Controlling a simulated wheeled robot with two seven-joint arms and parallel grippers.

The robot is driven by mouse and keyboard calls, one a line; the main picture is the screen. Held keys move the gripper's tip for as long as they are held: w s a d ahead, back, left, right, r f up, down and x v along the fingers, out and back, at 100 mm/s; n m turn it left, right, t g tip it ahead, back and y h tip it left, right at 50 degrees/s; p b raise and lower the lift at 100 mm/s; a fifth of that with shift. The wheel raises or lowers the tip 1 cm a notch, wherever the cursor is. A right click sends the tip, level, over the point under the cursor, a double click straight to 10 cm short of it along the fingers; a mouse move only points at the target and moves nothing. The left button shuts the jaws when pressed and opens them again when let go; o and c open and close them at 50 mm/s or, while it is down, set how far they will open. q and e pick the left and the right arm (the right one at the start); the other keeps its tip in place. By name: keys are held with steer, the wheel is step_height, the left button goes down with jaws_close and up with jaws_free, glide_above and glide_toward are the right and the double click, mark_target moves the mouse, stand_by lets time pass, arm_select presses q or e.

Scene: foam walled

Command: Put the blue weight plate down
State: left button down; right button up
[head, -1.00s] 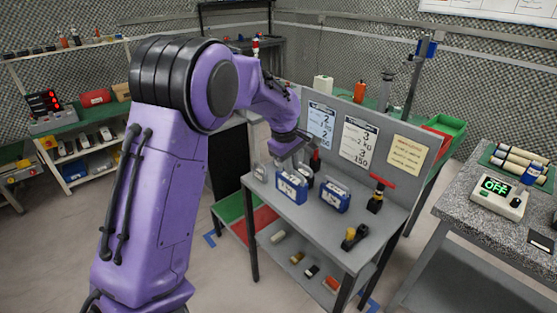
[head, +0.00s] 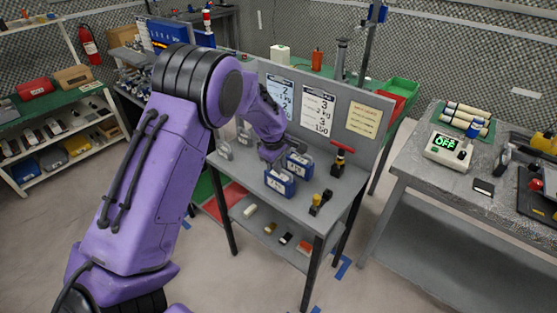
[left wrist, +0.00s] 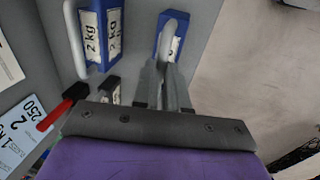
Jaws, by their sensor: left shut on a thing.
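The blue weight plate (head: 280,182), a blue block with a white label and a pale handle, is at the front of the grey bench (head: 246,183). My left gripper (head: 272,156) is above it, shut on its handle. In the left wrist view, the fingers (left wrist: 165,85) close around the handle of the plate (left wrist: 161,50). I cannot tell whether its underside touches the bench. A second blue weight (head: 301,164) stands just behind it to the right; in the left wrist view it is marked 2 kg (left wrist: 101,30). My right gripper is out of view.
A red-handled tool (head: 342,160) and a yellow-black item (head: 320,200) stand right of the weights. A grey weight (head: 223,149) is at the bench's left. A panel with signs (head: 318,110) rises behind.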

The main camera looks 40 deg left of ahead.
arm_select(q)
steer(key=c, duration=1.2)
jaws_free()
steer(key=shift+s, duration=0.15)
steer(key=shift+o, duration=0.2)
steer(key=shift+d+r, duration=0.1)
steer(key=shift+d, duration=0.05)
steer(key=b+v, duration=0.1)
steer(key=v, duration=1.1)
